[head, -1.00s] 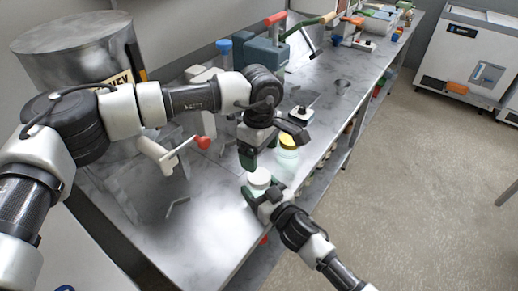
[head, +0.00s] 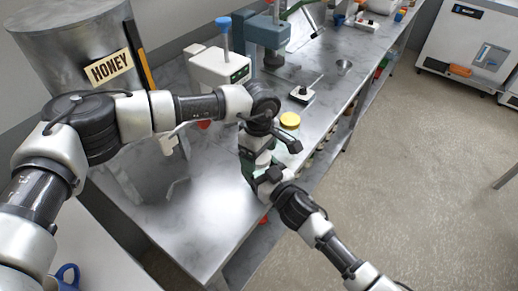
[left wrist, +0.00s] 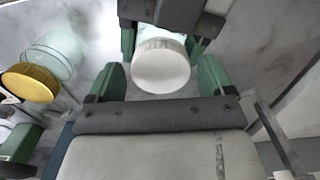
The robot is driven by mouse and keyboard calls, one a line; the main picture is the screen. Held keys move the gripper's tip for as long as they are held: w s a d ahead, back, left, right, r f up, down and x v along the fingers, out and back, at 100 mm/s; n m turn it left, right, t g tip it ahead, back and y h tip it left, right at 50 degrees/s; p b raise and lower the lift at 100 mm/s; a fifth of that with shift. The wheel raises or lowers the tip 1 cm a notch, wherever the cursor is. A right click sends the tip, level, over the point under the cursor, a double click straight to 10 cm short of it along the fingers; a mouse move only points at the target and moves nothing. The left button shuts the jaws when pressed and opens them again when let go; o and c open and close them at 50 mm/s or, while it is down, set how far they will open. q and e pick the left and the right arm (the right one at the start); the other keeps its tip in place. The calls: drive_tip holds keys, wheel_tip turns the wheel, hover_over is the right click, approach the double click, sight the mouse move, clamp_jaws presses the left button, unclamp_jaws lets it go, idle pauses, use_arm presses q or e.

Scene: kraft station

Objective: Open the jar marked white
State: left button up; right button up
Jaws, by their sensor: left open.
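The white-lidded jar (left wrist: 161,66) stands upright between the green fingers of my left gripper (left wrist: 160,80) in the left wrist view. Those fingers are apart, one on each side of the lid, with a gap to it. In the head view my left gripper (head: 250,172) points down over the jar and mostly hides it. My right gripper (head: 266,184) comes in from the lower right at the jar. In the left wrist view the right gripper's green fingers (left wrist: 161,38) sit close against both sides of the jar, below the lid, and appear shut on it.
A yellow-lidded jar (head: 290,121) stands just behind; it also shows in the left wrist view (left wrist: 30,83). A honey drum (head: 75,60), a white device with a blue top (head: 220,66) and a small scale-like plate (head: 305,92) stand on the metal bench (head: 205,225). The bench front is clear.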

use_arm(q)
drive_tip(key=c, duration=0.9)
drive_tip(key=n, duration=1.3)
drive_tip(key=shift+r, duration=0.1)
drive_tip(key=shift+r, duration=0.15)
drive_tip(key=shift+r, duration=0.9)
drive_tip(key=shift+r, duration=0.1)
